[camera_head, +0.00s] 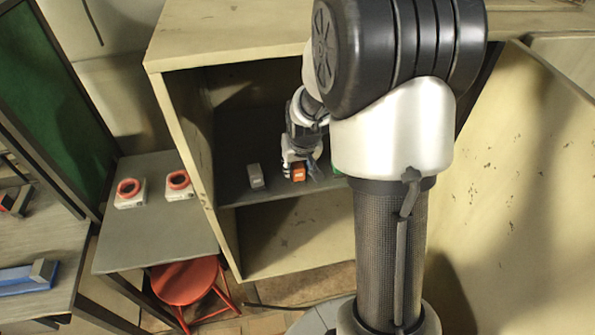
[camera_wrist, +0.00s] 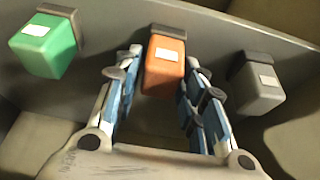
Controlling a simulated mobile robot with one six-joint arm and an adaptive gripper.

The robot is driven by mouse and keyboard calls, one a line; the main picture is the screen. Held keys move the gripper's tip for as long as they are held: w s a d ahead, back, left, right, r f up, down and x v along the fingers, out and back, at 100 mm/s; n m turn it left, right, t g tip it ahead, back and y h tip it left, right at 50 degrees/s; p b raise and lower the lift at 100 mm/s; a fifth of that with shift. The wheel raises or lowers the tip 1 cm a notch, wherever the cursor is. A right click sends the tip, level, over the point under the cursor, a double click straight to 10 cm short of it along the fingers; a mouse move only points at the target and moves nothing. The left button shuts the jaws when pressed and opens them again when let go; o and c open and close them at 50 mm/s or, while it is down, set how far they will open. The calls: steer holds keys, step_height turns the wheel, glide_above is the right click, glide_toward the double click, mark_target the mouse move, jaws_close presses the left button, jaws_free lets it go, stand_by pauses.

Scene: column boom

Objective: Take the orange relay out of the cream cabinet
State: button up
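The orange relay (camera_head: 298,174) stands on the dark shelf inside the cream cabinet (camera_head: 225,38). In the wrist view the orange relay (camera_wrist: 164,68) has a white label and a dark upper end. My gripper (camera_head: 301,170) is inside the cabinet at the relay. In the wrist view the fingers of my gripper (camera_wrist: 164,76) are spread, one on each side of the orange relay, with narrow gaps seeming to show between them and its sides. The fingers partly cover the relay in the head view.
A green relay (camera_wrist: 45,45) and a grey relay (camera_wrist: 257,84) flank the orange one; the grey relay (camera_head: 256,176) also shows in the head view. My arm hides the cabinet's right part. A side table (camera_head: 160,240) with two red-ringed devices and a red stool (camera_head: 186,282) stand left.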

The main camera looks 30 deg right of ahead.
steer(key=c, duration=0.7)
steer(key=shift+r, duration=0.15)
